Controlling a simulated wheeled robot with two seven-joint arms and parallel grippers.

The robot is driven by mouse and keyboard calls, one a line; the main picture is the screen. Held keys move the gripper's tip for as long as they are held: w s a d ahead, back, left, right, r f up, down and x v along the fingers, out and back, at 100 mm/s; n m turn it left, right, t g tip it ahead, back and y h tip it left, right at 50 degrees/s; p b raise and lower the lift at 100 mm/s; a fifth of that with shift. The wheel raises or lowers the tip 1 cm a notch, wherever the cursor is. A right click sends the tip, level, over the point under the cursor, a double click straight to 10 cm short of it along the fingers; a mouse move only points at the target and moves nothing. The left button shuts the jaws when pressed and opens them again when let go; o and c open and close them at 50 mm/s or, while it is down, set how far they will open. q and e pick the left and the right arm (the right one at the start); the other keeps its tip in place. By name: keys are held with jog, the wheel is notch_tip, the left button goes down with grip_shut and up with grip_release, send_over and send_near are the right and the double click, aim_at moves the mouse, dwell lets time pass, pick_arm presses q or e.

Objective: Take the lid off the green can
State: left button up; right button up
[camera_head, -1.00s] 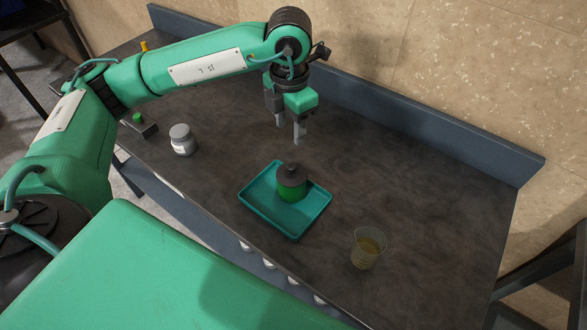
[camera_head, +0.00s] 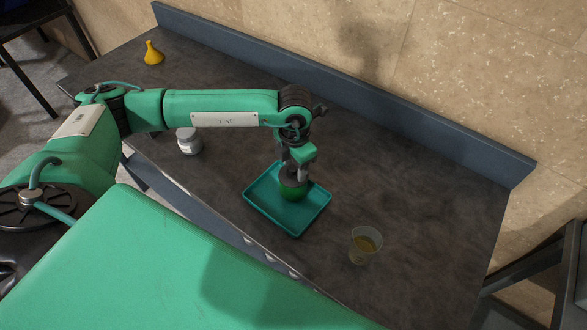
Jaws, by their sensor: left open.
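The green can (camera_head: 294,192) stands upright in the teal tray (camera_head: 277,224). Its dark lid is mostly hidden by my left gripper. My left gripper (camera_head: 297,176) has come down over the top of the can, with its fingers at the lid's height. The jaws are open; I cannot tell whether a finger touches the lid. My right gripper is not in view.
A glass with yellowish liquid (camera_head: 364,245) stands right of the tray. A grey jar (camera_head: 188,142) stands left, just below my forearm. A yellow flask (camera_head: 153,53) is at the far left. The bench's right side is mostly clear.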

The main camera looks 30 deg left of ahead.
pick_arm(q)
jog(key=shift+f, duration=0.1)
jog(key=shift+c, duration=0.5)
grip_shut()
